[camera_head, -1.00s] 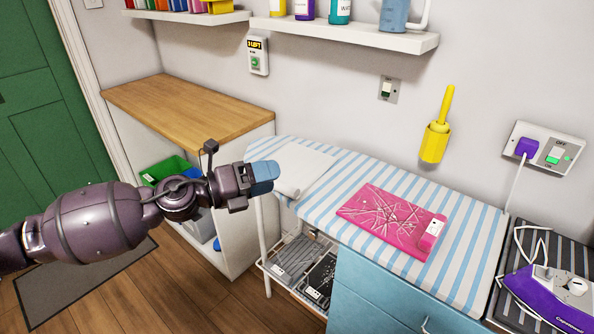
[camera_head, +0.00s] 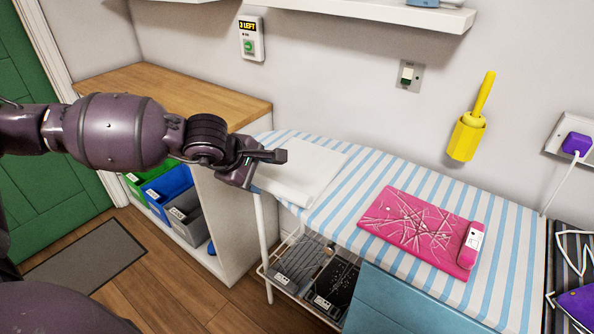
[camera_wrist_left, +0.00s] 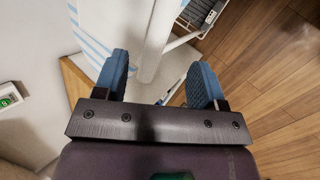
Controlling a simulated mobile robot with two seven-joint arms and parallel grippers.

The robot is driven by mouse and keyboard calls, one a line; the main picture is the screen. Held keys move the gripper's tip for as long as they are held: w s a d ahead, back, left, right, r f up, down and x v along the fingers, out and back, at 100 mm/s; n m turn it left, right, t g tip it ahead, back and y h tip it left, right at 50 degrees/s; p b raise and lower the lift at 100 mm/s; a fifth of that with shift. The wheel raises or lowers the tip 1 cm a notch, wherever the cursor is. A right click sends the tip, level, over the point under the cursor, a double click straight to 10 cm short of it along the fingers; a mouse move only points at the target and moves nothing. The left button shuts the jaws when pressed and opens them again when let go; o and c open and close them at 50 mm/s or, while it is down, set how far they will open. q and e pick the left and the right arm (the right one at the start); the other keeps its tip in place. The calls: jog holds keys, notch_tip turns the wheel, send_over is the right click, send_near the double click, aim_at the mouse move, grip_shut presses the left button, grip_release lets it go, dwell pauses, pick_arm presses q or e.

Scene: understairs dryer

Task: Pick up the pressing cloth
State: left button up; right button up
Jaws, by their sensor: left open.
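The pressing cloth, a flat white folded cloth (camera_head: 305,176), lies on the left end of the blue-and-white striped ironing board (camera_head: 345,213). My left gripper (camera_head: 262,168) is beside the cloth's left edge, at the board's end. In the left wrist view its blue fingers (camera_wrist_left: 160,66) are wide apart, with the striped board at upper left and white surfaces between and beyond the fingers. I cannot tell there which white part is cloth. Nothing is gripped. My right gripper is not in view.
A pink mat (camera_head: 420,230) with pale strands lies on the board, right of the cloth. A purple iron (camera_head: 580,304) is at far right. A wooden-topped cabinet (camera_head: 170,88) with bins stands left. A wire rack (camera_head: 310,275) is under the board. The wall is behind.

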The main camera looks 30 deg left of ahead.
aim_at(268, 184)
pick_arm(q)
jog(key=shift+m+y, duration=0.5)
jog(key=shift+y, duration=0.3)
jog(key=w+f, duration=0.1)
jog(key=w+a+f+b, duration=0.1)
jog(key=f, duration=0.1)
jog(key=w+f, duration=0.1)
jog(key=shift+a+f, duration=0.3)
jog(key=shift+a, duration=0.1)
jog(key=shift+w+f+b, duration=0.25)
jog(key=shift+b, duration=0.1)
jog(key=shift+w+f, duration=0.1)
jog(key=shift+f, duration=0.2)
jog(key=b+x, duration=0.1)
jog(key=x, duration=0.2)
jog(key=shift+a+f, duration=0.1)
jog(key=shift+f, duration=0.3)
jog(key=shift+w+f, duration=0.2)
jog(key=shift+w, duration=0.05)
jog(key=shift+r, duration=0.15)
jog(key=shift+c, duration=0.4)
jog(key=c, duration=0.9)
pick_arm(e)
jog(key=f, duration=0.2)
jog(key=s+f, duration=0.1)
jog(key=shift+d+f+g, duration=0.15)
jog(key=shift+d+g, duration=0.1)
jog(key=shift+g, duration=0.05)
